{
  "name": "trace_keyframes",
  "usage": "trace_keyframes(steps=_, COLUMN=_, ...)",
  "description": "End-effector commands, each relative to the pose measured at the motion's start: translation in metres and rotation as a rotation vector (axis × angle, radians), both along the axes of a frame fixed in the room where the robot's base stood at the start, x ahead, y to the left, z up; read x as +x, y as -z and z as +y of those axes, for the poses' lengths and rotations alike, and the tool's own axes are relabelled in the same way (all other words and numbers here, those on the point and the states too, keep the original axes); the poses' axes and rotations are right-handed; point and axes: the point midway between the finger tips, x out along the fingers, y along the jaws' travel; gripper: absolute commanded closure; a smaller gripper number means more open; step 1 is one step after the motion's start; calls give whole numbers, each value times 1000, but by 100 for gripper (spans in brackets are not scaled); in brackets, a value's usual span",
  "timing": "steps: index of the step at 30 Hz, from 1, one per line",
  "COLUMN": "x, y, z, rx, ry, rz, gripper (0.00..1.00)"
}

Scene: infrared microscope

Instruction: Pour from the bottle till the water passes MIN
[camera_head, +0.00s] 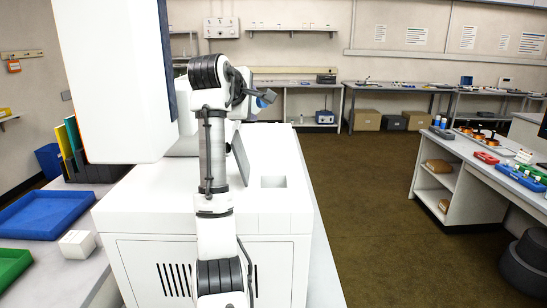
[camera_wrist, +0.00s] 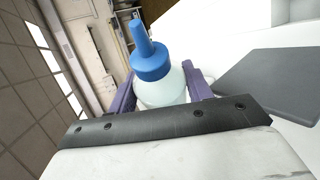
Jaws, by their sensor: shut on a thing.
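My gripper (camera_wrist: 159,88) is shut on the bottle, its purple fingers on either side of the pale body. The bottle (camera_wrist: 150,62) has a blue cap with a narrow blue nozzle. In the head view my gripper (camera_head: 243,92) is above the white microscope housing (camera_head: 210,208), and the blue cap (camera_head: 265,98) shows on its right side with the bottle tilted. A square recess (camera_head: 273,182) is in the housing top, below and apart from the bottle. No water level or MIN mark can be made out.
A dark grey panel (camera_head: 240,160) stands tilted beside the recess; a grey plate also shows in the wrist view (camera_wrist: 275,82). A tall white unit (camera_head: 115,80) rises at left. Blue (camera_head: 45,214) and green (camera_head: 10,266) trays lie on the left bench.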

Motion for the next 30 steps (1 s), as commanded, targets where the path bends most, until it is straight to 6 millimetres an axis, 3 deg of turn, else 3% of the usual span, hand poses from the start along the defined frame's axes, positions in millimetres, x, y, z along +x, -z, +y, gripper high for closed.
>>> trace_keyframes(steps=30, x=1, y=8, z=1, rx=84, ry=-1, rz=-65, gripper=82)
